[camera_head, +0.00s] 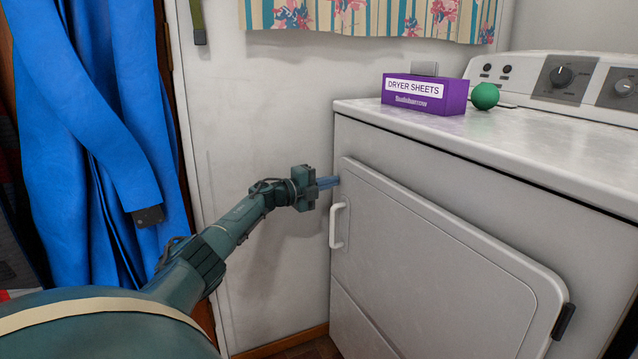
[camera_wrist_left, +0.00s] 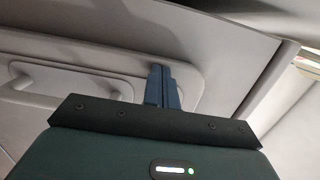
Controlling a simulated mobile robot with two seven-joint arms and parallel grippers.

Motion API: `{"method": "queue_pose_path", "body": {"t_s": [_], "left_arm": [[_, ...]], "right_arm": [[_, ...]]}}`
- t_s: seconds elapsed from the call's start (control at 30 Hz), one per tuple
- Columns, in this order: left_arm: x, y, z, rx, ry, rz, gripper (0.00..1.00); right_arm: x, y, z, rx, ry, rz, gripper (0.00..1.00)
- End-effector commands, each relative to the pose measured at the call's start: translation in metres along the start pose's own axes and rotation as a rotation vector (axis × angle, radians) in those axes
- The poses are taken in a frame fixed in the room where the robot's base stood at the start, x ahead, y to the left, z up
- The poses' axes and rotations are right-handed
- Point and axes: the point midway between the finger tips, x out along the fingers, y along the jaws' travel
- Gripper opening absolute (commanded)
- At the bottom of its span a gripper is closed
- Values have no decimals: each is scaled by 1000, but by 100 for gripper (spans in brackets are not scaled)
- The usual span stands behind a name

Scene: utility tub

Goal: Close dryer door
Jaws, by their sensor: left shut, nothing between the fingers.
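The dryer door (camera_head: 440,255) is a light grey panel on the dryer's front. It looks flush with the front, or very nearly so. Its white handle (camera_head: 337,226) is on the left edge, and a dark hinge (camera_head: 563,322) shows at the lower right. My left gripper (camera_head: 335,182) is shut and empty, with its blue fingertips at the door's upper left corner, just above the handle. In the left wrist view, the shut fingers (camera_wrist_left: 162,88) point at the door's edge, with the handle (camera_wrist_left: 22,80) to their left. Whether they touch the door is unclear. My right gripper is not in view.
A purple dryer sheets box (camera_head: 425,93) and a green ball (camera_head: 485,96) sit on the dryer top (camera_head: 540,140). A blue cloth (camera_head: 85,120) hangs at the left.

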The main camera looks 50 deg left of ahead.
Motion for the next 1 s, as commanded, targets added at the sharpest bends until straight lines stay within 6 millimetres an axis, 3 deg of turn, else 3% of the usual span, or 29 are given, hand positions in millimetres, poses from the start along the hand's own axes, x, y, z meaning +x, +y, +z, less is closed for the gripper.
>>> {"method": "queue_pose_path", "body": {"t_s": [0.03, 0.17, 1.0], "left_arm": [[9, -10, -6, -5, -5, -26, 0], [1, -11, -5, -6, -6, -25, 0], [-112, -5, 0, 1, -6, -6, 0]], "right_arm": [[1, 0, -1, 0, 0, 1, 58], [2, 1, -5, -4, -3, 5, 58], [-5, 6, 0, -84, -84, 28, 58]]}}
